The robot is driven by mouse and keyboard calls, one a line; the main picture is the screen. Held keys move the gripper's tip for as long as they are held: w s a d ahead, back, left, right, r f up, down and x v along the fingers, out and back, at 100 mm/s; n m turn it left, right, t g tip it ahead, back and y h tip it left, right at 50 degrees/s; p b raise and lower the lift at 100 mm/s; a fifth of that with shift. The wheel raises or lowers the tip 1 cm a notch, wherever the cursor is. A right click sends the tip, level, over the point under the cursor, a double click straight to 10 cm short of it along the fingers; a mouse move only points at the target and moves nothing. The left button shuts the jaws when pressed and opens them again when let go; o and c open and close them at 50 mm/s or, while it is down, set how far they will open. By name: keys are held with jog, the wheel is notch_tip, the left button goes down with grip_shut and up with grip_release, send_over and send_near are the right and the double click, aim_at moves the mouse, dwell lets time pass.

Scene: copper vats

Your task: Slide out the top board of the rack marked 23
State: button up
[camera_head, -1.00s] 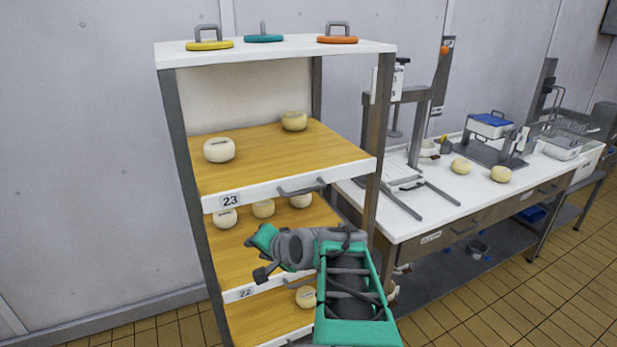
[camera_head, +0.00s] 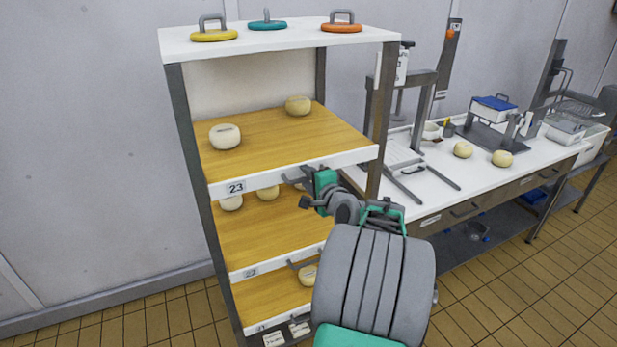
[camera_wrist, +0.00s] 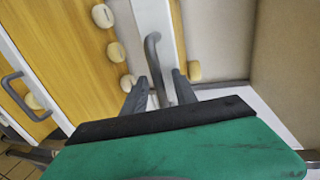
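The rack's top board (camera_head: 285,140) is a wooden shelf with a white front edge and a 23 label (camera_head: 236,187). Two pale cheeses (camera_head: 225,136) rest on it. Its grey bar handle (camera_head: 291,180) is partly hidden behind my gripper (camera_head: 305,190), which is at the right part of the front edge. In the wrist view the handle (camera_wrist: 153,58) runs down between the two dark fingers of my gripper (camera_wrist: 160,93). The fingers are apart, with gaps beside the bar. I cannot tell whether either one touches it.
Lower boards (camera_head: 270,235) with cheeses sit below, one with another handle. A grey rack post (camera_head: 380,120) stands just right of my gripper. Lids with handles (camera_head: 214,32) lie on the rack's top. A white bench (camera_head: 440,165) with equipment stands at the right.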

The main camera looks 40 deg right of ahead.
grip_shut()
dwell(1.4)
